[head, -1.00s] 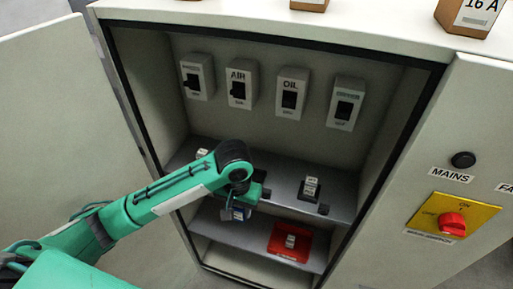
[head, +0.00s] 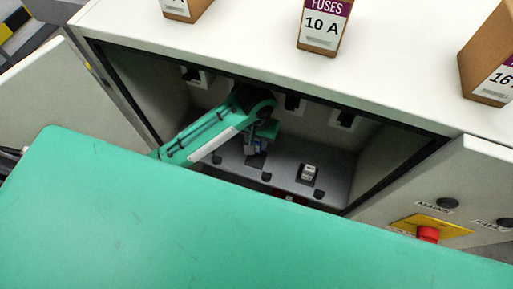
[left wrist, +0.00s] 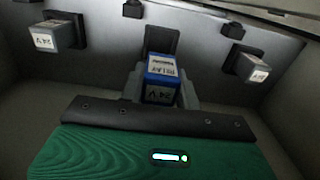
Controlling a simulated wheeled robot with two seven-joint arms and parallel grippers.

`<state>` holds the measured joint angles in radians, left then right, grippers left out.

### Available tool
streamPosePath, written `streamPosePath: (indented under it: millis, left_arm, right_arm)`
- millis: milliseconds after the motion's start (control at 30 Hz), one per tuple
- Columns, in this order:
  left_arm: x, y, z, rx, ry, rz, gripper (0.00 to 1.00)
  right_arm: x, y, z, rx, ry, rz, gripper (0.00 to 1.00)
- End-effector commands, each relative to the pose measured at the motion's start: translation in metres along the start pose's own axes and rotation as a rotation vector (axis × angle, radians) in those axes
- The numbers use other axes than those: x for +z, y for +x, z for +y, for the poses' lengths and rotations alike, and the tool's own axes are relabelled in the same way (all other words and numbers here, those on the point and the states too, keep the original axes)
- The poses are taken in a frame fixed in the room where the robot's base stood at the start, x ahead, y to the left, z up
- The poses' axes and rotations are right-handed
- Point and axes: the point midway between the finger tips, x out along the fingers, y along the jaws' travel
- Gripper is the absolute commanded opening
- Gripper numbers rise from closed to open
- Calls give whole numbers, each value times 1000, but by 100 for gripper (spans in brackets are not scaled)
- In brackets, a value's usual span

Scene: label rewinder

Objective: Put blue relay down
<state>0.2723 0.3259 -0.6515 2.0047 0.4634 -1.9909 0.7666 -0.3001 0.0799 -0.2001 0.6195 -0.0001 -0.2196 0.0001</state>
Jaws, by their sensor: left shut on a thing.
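The blue relay (left wrist: 162,78), with a white label reading "RELAY" and "24 V", is between the fingers of my left gripper in the left wrist view (left wrist: 162,95). In the head view my left gripper (head: 252,146) is inside the open cabinet, over the grey shelf (head: 231,167), with a bit of blue between its fingers. A dark socket (left wrist: 162,40) lies right behind the relay in the left wrist view. I cannot tell whether the relay touches it. My right gripper is not in view.
A grey relay (head: 308,174) stands on the shelf to the right; the left wrist view shows grey relays (left wrist: 57,33) on both sides. Small black knobs line the shelf edge. Fuse boxes (head: 324,25) stand on the cabinet top (head: 235,50).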

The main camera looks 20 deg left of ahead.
Motion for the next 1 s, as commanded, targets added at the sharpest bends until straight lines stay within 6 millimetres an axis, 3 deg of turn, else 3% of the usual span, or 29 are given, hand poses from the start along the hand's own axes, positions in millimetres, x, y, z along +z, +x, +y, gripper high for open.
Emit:
streamPosePath:
  millis: [133,533,933,967,1000]
  left_arm:
    - [1,27,-1,-3,0,-5,9]
    - [1,73,0,-1,0,-3,9]
    - [0,81,0,0,0,-1,9]
    - [0,81,0,0,0,-1,36]
    - [0,81,0,0,0,0,44]
  right_arm:
    - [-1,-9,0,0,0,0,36]
    - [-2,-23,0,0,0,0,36]
    - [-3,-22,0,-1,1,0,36]
    - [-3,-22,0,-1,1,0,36]
    - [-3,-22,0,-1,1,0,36]
